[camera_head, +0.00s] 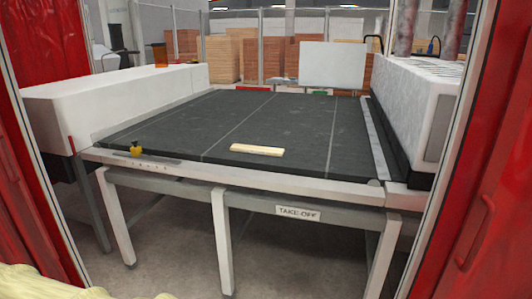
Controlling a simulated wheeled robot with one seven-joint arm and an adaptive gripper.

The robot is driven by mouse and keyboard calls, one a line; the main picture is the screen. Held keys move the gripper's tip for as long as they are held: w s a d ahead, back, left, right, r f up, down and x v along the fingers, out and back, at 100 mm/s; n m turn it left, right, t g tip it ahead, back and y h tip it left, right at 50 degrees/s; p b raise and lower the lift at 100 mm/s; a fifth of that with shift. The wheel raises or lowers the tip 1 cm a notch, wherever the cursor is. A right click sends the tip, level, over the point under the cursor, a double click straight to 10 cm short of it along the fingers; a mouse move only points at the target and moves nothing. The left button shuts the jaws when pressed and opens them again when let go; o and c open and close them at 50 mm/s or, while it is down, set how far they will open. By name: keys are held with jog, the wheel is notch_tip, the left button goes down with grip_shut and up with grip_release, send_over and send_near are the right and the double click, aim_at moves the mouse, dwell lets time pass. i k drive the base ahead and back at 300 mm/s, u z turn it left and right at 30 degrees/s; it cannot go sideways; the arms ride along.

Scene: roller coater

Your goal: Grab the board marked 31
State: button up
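A small light wooden board (257,150) lies flat on the dark conveyor bed (215,125), near its front edge and right of centre. Any number on the board is too small to read. No other board lies on the bed. My gripper is not in view, so its state and its distance from the board are hidden.
A white rail (330,188) on legs runs along the bed's front, with a "TAKE-OFF" sign (298,213). A yellow knob (136,149) stands at the front left. Pale yellow material (45,283) shows at bottom left.

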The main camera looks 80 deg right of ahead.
aim_at(270, 151)
jog(key=k, duration=1.25)
jog(key=z, duration=1.6)
jog(key=i, duration=0.85)
jog(key=z, duration=0.05)
